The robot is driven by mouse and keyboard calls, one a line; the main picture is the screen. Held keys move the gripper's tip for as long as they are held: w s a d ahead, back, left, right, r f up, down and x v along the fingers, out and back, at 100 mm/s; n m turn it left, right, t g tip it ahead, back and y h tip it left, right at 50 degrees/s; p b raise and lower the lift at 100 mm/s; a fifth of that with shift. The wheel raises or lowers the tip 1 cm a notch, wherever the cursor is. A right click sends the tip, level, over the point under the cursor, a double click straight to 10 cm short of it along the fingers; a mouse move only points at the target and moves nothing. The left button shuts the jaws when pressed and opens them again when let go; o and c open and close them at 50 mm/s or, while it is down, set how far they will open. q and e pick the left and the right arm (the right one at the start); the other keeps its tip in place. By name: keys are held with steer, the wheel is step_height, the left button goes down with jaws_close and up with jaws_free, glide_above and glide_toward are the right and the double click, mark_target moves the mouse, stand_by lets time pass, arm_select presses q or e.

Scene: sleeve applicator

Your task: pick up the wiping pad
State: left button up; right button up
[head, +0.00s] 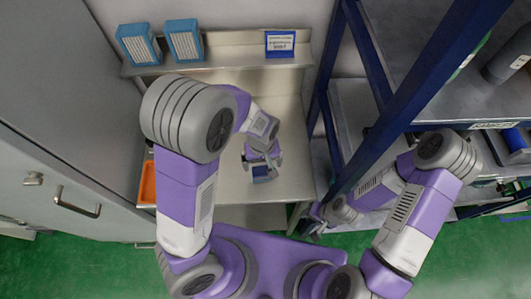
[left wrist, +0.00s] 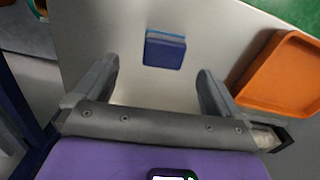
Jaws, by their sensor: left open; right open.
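The wiping pad (head: 262,174), a small dark-blue block with a lighter blue layer, lies on the pale bench. In the left wrist view the pad (left wrist: 164,52) is beyond the fingertips, roughly midway between them and not visibly touched. My left gripper (head: 262,162) is open and empty over the bench by the pad; its two fingers also show in the left wrist view (left wrist: 158,70). In the head view it partly covers the pad. My right gripper (head: 316,222) is low beside the blue rack, away from the pad, open with nothing visible in it.
An orange tray (head: 147,183) is at the bench's left side. A shelf (head: 225,60) above the bench's back carries two blue boxes (head: 138,44) and a blue-framed label (head: 280,42). A blue-framed rack (head: 350,100) stands right; a grey cabinet (head: 60,130) stands left.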

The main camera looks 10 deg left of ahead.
mark_target(261, 172)
arm_select(q)
steer(key=shift+s+a+f+b, duration=0.15)
steer(key=shift+f+b, duration=0.15)
steer(key=shift+f, duration=1.45)
steer(key=shift+s+a+f+b, duration=0.15)
steer(key=shift+f+b, duration=0.1)
steer(key=shift+f, duration=1.45)
steer(key=shift+d, duration=0.1)
steer(key=shift+c, duration=0.5)
steer(key=c, duration=1)
